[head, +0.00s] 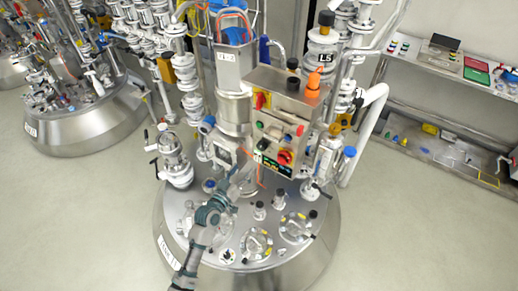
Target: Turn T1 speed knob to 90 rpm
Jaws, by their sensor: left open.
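The control box (284,122) stands in the middle of the head view, on top of the steel reactor. Its front panel has a black knob (263,144) at the left, a red knob on a yellow plate (285,157) at lower right, and small coloured buttons. The panel's lettering is too small to read, so I cannot tell the speed setting. My left gripper (254,162) is open, close to the panel's lower left near the black knob. I cannot tell whether it touches the knob. My right gripper is not in view.
The reactor lid (225,240) carries several ports and valves around my left arm. Pipes and a motor column (234,85) rise behind the box. Another reactor (95,122) stands at left. A wall shelf (430,75) with small items is at right. The grey floor between is clear.

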